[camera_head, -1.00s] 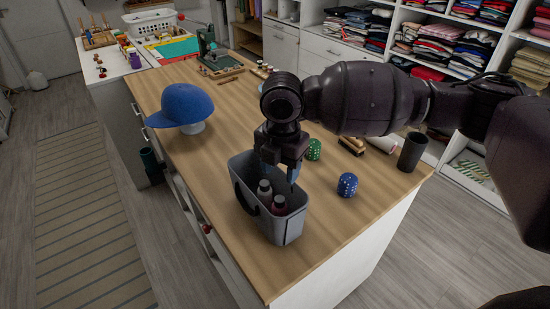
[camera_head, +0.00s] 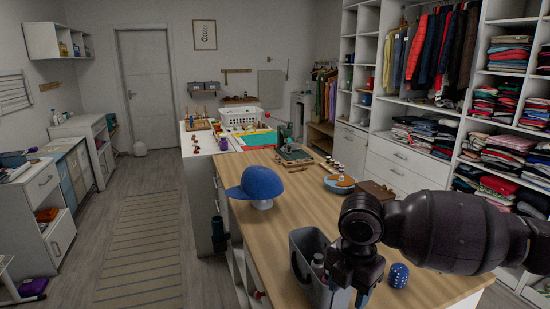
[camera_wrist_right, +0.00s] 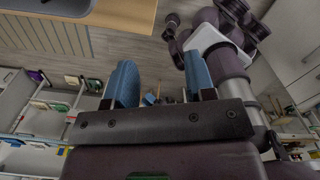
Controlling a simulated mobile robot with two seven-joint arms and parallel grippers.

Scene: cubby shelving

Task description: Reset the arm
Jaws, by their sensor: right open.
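My right gripper (camera_head: 350,285) comes in from the right in the head view, at the near part of the wooden-topped counter. It overlaps the right side of a grey bin (camera_head: 302,268) there. In the right wrist view, my right gripper's two blue fingers (camera_wrist_right: 160,85) stand apart with nothing between them. The grey bin's edge (camera_wrist_right: 40,5) shows at that view's top left. A bottle (camera_head: 318,263) stands in the bin; the rest of its contents is hidden behind my gripper. My left gripper is not in view.
On the counter (camera_head: 305,212) are a blue cap (camera_head: 258,184) on a stand, a blue die (camera_head: 398,275) and a green sewing machine (camera_head: 290,150). Shelves with folded clothes (camera_head: 492,150) line the right. A striped rug (camera_head: 140,250) lies on open floor at left.

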